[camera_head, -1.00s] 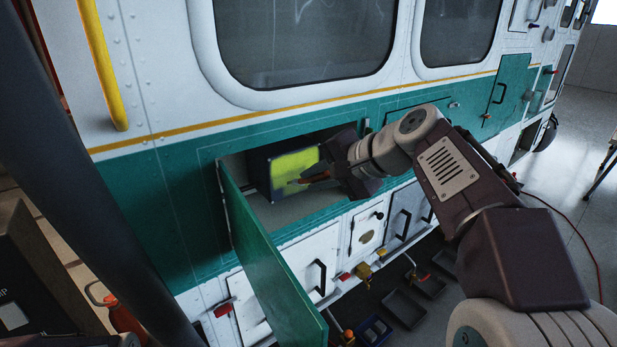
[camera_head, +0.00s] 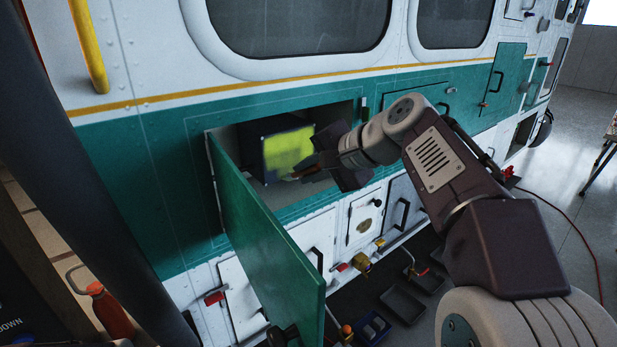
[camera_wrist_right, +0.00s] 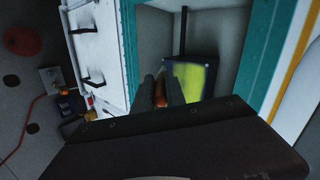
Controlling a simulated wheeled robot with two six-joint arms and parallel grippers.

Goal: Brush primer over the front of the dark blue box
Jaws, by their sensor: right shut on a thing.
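The dark blue box (camera_head: 287,150) sits inside an open compartment in the aircraft's green side. Its front is largely yellow-green, with a dark rim; it also shows in the right wrist view (camera_wrist_right: 198,78). My right gripper (camera_head: 322,168) is shut on a brush (camera_head: 307,174) with an orange-brown handle. The handle shows between the fingers in the right wrist view (camera_wrist_right: 159,94). The brush end overlaps the lower part of the box front; I cannot tell if it touches. The gripper partly hides the box's right side. My left gripper is not in view.
The green compartment door (camera_head: 262,235) hangs open on the left, jutting toward me. Black trays (camera_head: 402,300) lie below on the floor. An orange bottle (camera_head: 110,315) stands at lower left. A red cable (camera_head: 580,240) crosses the floor at right.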

